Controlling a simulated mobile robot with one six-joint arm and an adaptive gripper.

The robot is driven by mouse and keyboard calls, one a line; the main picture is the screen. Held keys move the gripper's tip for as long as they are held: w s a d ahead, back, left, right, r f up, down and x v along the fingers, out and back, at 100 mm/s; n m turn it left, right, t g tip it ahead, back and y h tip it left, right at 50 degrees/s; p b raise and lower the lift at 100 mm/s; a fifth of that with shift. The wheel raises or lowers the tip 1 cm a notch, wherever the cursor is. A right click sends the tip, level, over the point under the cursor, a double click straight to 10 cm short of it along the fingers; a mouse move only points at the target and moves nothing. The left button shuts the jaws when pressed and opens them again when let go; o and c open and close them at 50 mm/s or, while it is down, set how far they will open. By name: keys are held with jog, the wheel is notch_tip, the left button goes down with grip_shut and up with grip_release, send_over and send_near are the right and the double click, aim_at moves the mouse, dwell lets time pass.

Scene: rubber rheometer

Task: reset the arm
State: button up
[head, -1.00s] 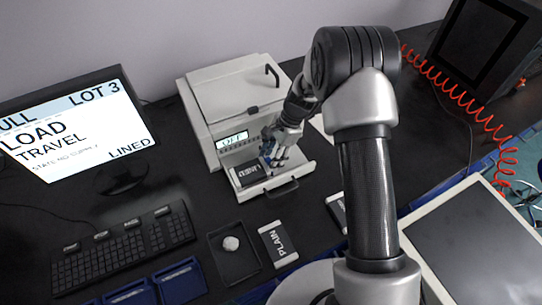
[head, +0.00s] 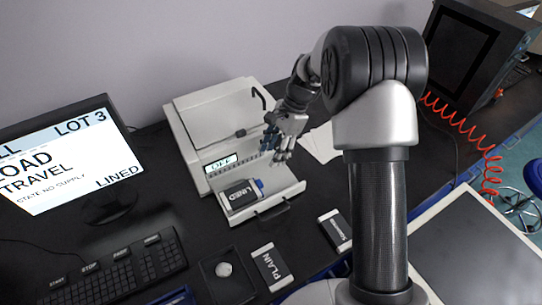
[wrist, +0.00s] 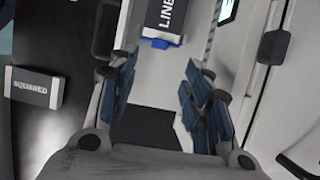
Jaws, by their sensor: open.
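My gripper (head: 277,140) is raised above the right part of the rheometer's pulled-out drawer. In the wrist view my gripper (wrist: 160,95) has its blue-padded fingers apart with nothing between them. The LINED block (head: 238,196), dark with light ends and a blue tab, lies in the left part of the drawer (head: 282,192). It also shows in the wrist view (wrist: 165,15), beyond the fingertips and apart from them. The white rheometer (head: 222,115) has a small display (head: 221,162) that appears to read OFF.
A PLAIN block (head: 269,266) and another labelled block (head: 334,230), which reads SQUISHED in the wrist view (wrist: 33,87), lie in front. A dark tray (head: 228,285) holds a pale lump. A monitor (head: 60,150) and keyboard (head: 120,268) stand left. A red coiled hose (head: 465,130) hangs at right.

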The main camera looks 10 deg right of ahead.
dwell(0.4)
jog(key=s+d+r+n+t+h, duration=0.1)
jog(key=s+r+n, duration=0.2)
jog(key=s+r, duration=0.4)
jog(key=s+d+r+n+t+h, duration=0.1)
jog(key=s+d+r+n+t, duration=0.2)
jog(key=r, duration=0.6)
jog(key=s+d+r+n+t+h, duration=0.1)
jog(key=s+n, duration=0.2)
jog(key=s, duration=0.6)
jog(key=s+d+r+n+t+h, duration=0.1)
jog(key=s+n, duration=0.3)
jog(key=s, duration=0.6)
jog(key=shift+s+d+r+n, duration=0.2)
jog(key=shift+s+r+n, duration=0.1)
jog(key=shift+r, duration=0.4)
jog(key=shift+w, duration=0.1)
